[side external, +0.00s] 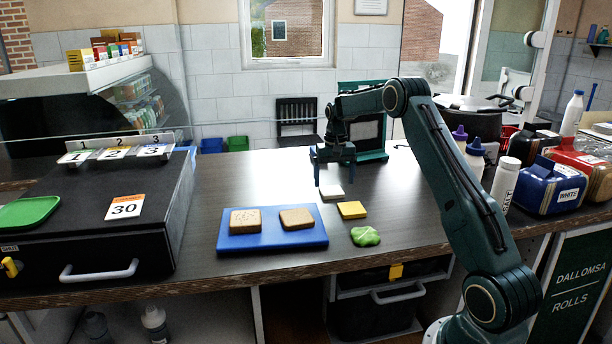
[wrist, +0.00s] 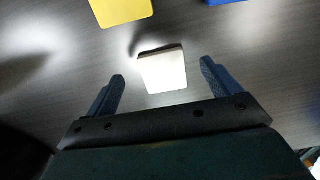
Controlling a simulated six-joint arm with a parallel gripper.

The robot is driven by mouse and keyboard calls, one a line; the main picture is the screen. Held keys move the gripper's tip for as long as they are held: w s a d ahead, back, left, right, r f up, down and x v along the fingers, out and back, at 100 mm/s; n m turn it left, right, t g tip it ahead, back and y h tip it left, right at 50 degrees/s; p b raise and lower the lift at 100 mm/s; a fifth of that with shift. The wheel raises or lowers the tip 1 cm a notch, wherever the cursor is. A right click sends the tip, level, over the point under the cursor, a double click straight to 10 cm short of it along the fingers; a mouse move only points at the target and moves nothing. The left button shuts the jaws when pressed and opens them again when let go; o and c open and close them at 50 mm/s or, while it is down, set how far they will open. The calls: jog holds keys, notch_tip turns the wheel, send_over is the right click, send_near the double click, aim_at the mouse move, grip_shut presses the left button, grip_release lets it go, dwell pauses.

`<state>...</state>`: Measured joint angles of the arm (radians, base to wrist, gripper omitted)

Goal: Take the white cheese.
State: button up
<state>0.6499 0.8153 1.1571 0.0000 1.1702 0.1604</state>
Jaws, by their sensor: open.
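The white cheese (side external: 331,192) is a small square slice lying flat on the dark counter. In the wrist view the white cheese (wrist: 162,70) shows bright, between and a little beyond the fingertips. My gripper (side external: 335,176) is above it, fingers pointing down. In the wrist view my gripper (wrist: 162,72) is open, with one blue finger on each side and nothing between them in its grasp. The fingers appear clear of the cheese. The exact height above it is hard to tell.
A yellow cheese slice (side external: 352,210) and green lettuce (side external: 365,236) lie close by. A blue board (side external: 272,243) with two bread slices (side external: 246,220) is to the left. Bottles (side external: 475,158) and boxes (side external: 548,187) stand at the right. A clear screen is behind.

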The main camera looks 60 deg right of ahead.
aim_at(333, 194)
jog(key=shift+f, duration=2.05)
jog(key=c, duration=1.1)
